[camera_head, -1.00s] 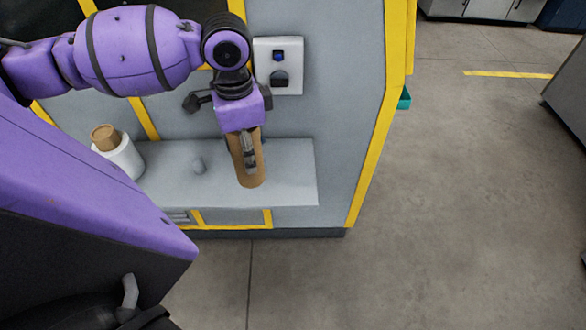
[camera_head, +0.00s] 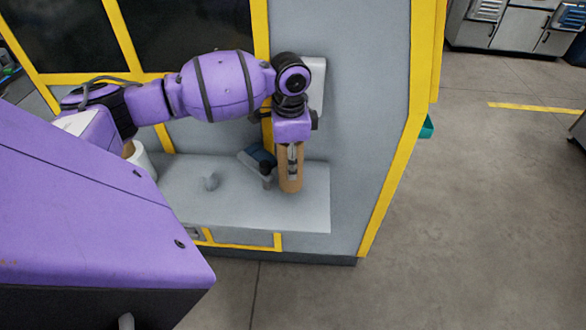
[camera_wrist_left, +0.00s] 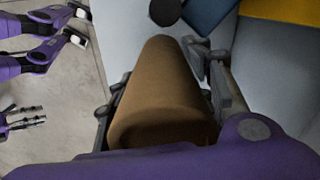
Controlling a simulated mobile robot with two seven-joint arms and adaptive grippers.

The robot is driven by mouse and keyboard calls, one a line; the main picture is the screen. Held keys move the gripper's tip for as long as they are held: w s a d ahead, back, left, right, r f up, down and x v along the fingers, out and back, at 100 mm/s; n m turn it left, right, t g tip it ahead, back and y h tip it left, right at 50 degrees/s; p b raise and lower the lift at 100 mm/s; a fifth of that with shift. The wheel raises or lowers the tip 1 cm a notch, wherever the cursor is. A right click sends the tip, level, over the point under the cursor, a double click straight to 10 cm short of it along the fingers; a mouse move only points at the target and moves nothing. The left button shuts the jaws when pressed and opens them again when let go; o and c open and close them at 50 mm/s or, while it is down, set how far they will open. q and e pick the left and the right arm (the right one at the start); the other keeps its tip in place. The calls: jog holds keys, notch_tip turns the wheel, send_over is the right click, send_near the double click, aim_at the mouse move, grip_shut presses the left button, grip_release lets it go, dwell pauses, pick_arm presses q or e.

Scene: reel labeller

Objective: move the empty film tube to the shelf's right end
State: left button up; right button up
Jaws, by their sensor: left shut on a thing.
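The brown film tube (camera_head: 290,180) stands about upright over the right part of the grey shelf (camera_head: 311,216). My left gripper (camera_head: 293,160) is shut on it from above. In the left wrist view the tube (camera_wrist_left: 160,95) lies between the gripper's fingers. I cannot tell whether its lower end touches the shelf. Bare shelf shows to the right of the tube. My right gripper (camera_wrist_left: 27,115) is small at the left edge of the left wrist view; its fingers look apart and empty.
A blue and dark device (camera_head: 260,158) is close to the left of the tube. A white roll (camera_head: 143,162) at the left end is partly hidden by my arm. A pale wall panel (camera_head: 317,85) is behind my wrist.

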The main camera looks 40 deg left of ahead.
pick_arm(q)
jog(key=shift+w+f, duration=0.45)
jog(key=shift+f, duration=1.5)
jog(key=o, duration=1.3)
jog(key=shift+f, duration=0.15)
jog(key=shift+r, duration=3.9)
